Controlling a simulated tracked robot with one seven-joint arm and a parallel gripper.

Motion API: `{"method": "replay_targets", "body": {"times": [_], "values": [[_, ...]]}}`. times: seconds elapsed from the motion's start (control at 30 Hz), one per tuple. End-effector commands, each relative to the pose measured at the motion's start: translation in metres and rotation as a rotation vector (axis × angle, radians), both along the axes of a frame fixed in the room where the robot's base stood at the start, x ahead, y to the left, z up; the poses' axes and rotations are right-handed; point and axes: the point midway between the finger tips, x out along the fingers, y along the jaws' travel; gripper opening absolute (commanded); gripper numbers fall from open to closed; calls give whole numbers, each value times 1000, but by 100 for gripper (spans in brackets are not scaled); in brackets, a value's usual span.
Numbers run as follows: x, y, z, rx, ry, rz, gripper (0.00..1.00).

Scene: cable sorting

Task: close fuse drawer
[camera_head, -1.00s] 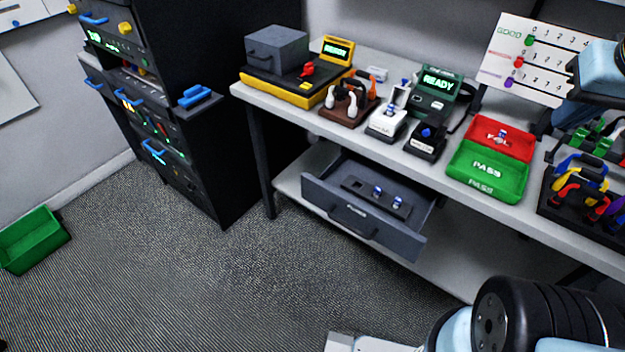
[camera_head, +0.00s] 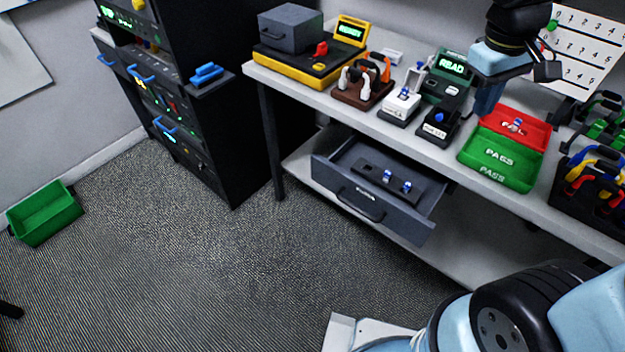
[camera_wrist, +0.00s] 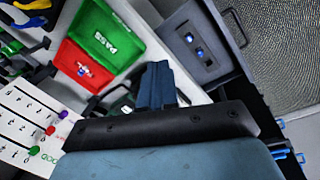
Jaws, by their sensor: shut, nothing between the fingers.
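The grey fuse drawer (camera_head: 330,172) is pulled out under the table, with a handle (camera_head: 360,205) on its front. Inside it is a dark holder with two blue-and-white fuses (camera_head: 387,174). In the wrist view the open drawer (camera_wrist: 222,62) lies at the upper right, with its handle (camera_wrist: 235,27) beyond. My gripper (camera_head: 483,108) is above the table by the red and green trays, up and to the right of the drawer and apart from it. In the wrist view its fingers (camera_wrist: 157,72) are together and empty.
On the table (camera_head: 335,101) stand a yellow-based device (camera_head: 300,68), testers, a red tray (camera_head: 530,118) and a green tray (camera_head: 490,158). A black rack (camera_head: 225,120) stands left of the table. The floor before the drawer is clear; a green bin (camera_head: 45,215) sits far left.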

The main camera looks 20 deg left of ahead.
Motion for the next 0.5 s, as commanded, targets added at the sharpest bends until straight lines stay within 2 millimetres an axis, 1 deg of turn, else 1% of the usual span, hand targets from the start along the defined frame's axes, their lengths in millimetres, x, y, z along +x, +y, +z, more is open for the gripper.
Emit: {"method": "replay_targets", "body": {"times": [0.03, 0.23, 0.5], "values": [[4, 12, -10, -33, 28, 49, 0], [15, 55, -47, -170, 113, 232, 0], [17, 114, -99, -385, 197, 479, 0]]}}
